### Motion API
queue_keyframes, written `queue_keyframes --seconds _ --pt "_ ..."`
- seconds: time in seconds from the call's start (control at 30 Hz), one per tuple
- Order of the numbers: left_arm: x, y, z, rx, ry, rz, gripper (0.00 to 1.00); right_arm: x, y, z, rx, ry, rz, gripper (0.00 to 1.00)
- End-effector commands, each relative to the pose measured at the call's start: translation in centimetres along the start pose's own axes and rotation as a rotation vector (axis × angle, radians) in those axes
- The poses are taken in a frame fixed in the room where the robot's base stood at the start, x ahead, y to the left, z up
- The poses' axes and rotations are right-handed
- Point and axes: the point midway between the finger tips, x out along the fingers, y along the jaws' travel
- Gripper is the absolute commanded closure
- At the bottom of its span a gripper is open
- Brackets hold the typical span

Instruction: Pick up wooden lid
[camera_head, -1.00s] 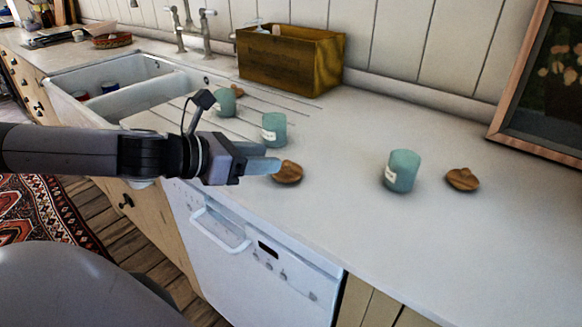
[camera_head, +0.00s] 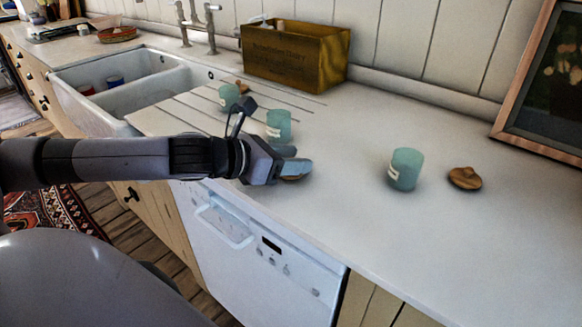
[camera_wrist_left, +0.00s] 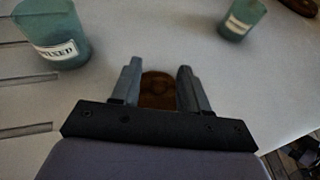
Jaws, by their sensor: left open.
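My left gripper (camera_head: 294,165) is open at the front edge of the counter, over a brown wooden lid (camera_head: 293,178) that it mostly hides in the head view. In the left wrist view the wooden lid (camera_wrist_left: 158,89) lies between the two open fingers (camera_wrist_left: 158,80); I cannot tell whether they touch it. A second wooden lid (camera_head: 465,178) lies to the right, beside a teal jar. A third lid (camera_head: 242,86) lies at the back left, partly hidden by another jar. My right gripper is not in view.
Teal labelled jars stand near the gripper (camera_head: 279,125), at the right (camera_head: 404,169) and at the back left (camera_head: 229,96). A wooden box (camera_head: 295,58) stands against the wall, and a sink (camera_head: 125,82) is at the left. The counter's right front (camera_head: 420,240) is clear.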

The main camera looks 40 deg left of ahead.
Motion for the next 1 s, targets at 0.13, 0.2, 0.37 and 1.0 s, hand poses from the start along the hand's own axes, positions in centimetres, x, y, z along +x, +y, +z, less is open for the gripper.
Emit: queue_keyframes --seconds 0.13,0.2,0.37,1.0 --pt "0.0 0.0 0.0 0.0 0.0 0.001 0.62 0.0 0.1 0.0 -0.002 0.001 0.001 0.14" --pt "0.0 0.0 0.0 0.0 0.0 0.001 0.85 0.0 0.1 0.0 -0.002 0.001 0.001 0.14" --pt "0.0 0.0 0.0 -0.001 0.001 0.001 1.0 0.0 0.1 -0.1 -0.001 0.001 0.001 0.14" --pt "-1.7 0.1 4.1 0.0 -0.003 0.002 1.0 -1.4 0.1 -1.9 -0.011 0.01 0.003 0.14"
